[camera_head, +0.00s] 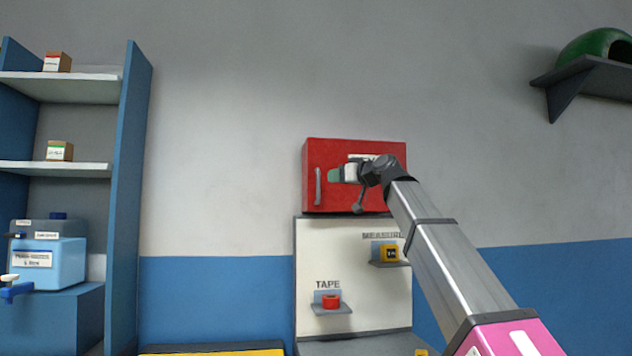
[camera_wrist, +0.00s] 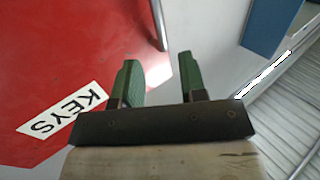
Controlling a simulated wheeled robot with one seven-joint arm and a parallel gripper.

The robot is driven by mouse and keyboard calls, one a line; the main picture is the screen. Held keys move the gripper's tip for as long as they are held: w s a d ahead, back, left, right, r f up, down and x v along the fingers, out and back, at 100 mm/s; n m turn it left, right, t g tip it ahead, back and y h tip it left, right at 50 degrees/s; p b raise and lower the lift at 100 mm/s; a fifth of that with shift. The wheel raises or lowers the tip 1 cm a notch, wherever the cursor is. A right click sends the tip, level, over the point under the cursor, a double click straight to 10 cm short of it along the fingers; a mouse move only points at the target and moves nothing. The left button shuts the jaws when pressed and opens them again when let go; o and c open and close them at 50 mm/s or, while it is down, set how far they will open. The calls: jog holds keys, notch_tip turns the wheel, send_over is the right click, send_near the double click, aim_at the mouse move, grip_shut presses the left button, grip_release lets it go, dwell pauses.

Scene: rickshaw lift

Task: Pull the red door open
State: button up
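The red door (camera_head: 340,200) is the front of a small red wall cabinet and looks shut. Its grey vertical handle (camera_head: 318,187) is near the left edge. My gripper (camera_head: 334,175) is in front of the door, just right of the handle, with its green fingers towards it. In the wrist view the two green fingers of my gripper (camera_wrist: 160,82) are apart with nothing held between them. The red door (camera_wrist: 70,50) fills the left there, with a KEYS label (camera_wrist: 62,110).
A white board (camera_head: 345,265) below the cabinet has small shelves with red tape (camera_head: 331,301) and a yellow tape measure (camera_head: 389,253). A blue shelf unit (camera_head: 128,200) stands at the left. A dark shelf (camera_head: 590,78) with a green helmet is upper right. Wall left of the cabinet is bare.

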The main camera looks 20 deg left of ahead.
send_over(318, 197)
jog(key=shift+w, duration=0.35)
grip_shut()
